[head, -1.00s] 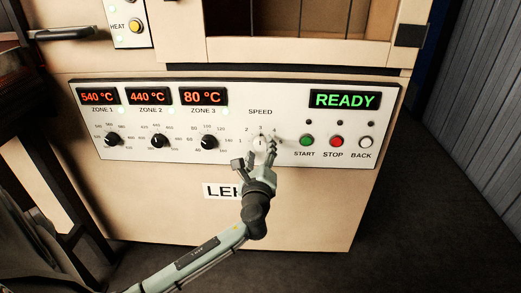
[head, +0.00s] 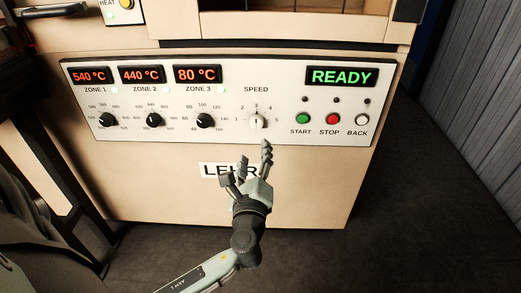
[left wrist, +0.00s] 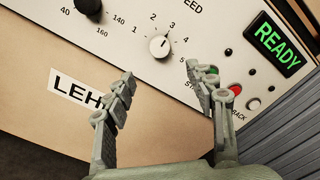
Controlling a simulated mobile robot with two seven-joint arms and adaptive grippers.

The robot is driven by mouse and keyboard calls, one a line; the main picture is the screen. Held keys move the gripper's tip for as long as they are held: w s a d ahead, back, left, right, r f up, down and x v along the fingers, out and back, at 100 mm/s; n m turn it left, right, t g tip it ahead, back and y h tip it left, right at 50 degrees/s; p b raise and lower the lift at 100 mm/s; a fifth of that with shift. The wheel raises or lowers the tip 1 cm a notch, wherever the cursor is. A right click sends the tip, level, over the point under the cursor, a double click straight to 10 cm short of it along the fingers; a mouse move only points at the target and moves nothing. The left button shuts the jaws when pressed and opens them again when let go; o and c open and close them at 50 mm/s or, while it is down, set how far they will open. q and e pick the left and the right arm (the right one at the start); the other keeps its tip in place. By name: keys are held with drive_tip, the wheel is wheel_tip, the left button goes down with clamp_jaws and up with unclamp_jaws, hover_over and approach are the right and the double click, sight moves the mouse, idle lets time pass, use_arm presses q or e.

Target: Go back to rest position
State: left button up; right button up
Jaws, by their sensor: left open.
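My left gripper (head: 248,166) is open and empty. It is in front of the machine, below the white speed knob (head: 257,121) and apart from it in the head view. In the left wrist view, its spread fingers (left wrist: 160,76) are below the speed knob (left wrist: 160,46), with nothing between them. The knob's mark appears to point up near 3. Part of the "LEHR" label (head: 213,170) is covered by the gripper in the head view. My right gripper is not in view.
The control panel (head: 150,129) has three zone knobs, a green start button (head: 303,118), a red stop button (head: 333,119) and a white back button (head: 362,119). The green display (head: 341,76) reads READY. Dark floor (head: 430,220) is clear at the right, before a corrugated wall (head: 480,90).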

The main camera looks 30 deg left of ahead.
use_arm(q)
drive_tip(key=s+a+f+n+g+h, duration=0.1)
drive_tip(key=s+f+n+g, duration=0.15)
drive_tip(key=f, duration=0.25)
drive_tip(key=s+a+f+n+g, duration=0.2)
drive_tip(key=f+n, duration=0.2)
drive_tip(key=f, duration=0.2)
drive_tip(key=s+d+f+n+g+h, duration=0.3)
drive_tip(key=s+f+n, duration=0.3)
drive_tip(key=f, duration=0.1)
drive_tip(key=s+d+f+n+g+h+p, duration=0.1)
drive_tip(key=s+d+f+n+g+h, duration=0.3)
drive_tip(key=s+f+n, duration=0.2)
drive_tip(key=shift+s+f+n, duration=0.35)
drive_tip(key=shift+s+f, duration=0.4)
drive_tip(key=shift+f, duration=0.15)
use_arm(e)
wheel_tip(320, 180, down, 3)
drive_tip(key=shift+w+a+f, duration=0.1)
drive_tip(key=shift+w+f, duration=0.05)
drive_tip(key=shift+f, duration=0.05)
